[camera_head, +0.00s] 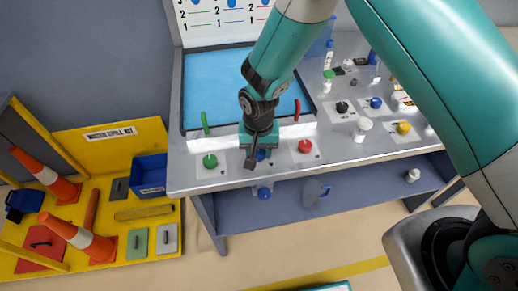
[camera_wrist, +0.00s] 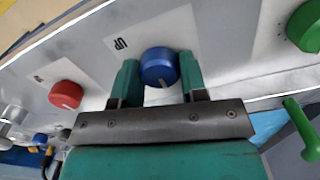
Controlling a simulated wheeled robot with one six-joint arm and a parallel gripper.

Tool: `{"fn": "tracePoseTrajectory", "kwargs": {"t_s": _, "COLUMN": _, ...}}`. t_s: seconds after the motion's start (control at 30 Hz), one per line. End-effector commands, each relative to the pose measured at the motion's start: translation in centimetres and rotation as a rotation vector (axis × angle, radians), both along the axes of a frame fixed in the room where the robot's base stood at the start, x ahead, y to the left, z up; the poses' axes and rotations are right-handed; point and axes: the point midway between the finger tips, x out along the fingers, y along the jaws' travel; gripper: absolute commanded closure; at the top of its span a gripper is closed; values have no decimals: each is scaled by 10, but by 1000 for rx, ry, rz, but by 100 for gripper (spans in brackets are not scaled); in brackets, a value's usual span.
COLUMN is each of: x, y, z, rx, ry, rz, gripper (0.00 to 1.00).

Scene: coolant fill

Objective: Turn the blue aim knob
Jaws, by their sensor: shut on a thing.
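The blue aim knob (camera_wrist: 159,66) sits between the two green fingers of my gripper (camera_wrist: 159,82) in the wrist view. My gripper is shut on its sides. A pale pointer line shows on the knob's face, toward the lower part of the picture.
A red knob (camera_head: 305,146) and a green knob (camera_head: 209,161) flank my gripper, with a green lever (camera_head: 204,122) and a red lever (camera_head: 297,109) behind. Several knobs and bottles stand at right.

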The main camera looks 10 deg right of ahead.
Motion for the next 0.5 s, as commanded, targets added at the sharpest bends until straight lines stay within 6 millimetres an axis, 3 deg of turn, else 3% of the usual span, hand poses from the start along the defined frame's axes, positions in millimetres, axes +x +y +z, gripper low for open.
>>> {"fn": "tracePoseTrajectory", "kwargs": {"t_s": 0.3, "x": 0, "y": 0, "z": 0, "rx": 0, "ry": 1, "rz": 238, "gripper": 84}}
{"fn": "tracePoseTrajectory", "kwargs": {"t_s": 0.5, "x": 0, "y": 0, "z": 0, "rx": 0, "ry": 1, "rz": 257, "gripper": 84}}
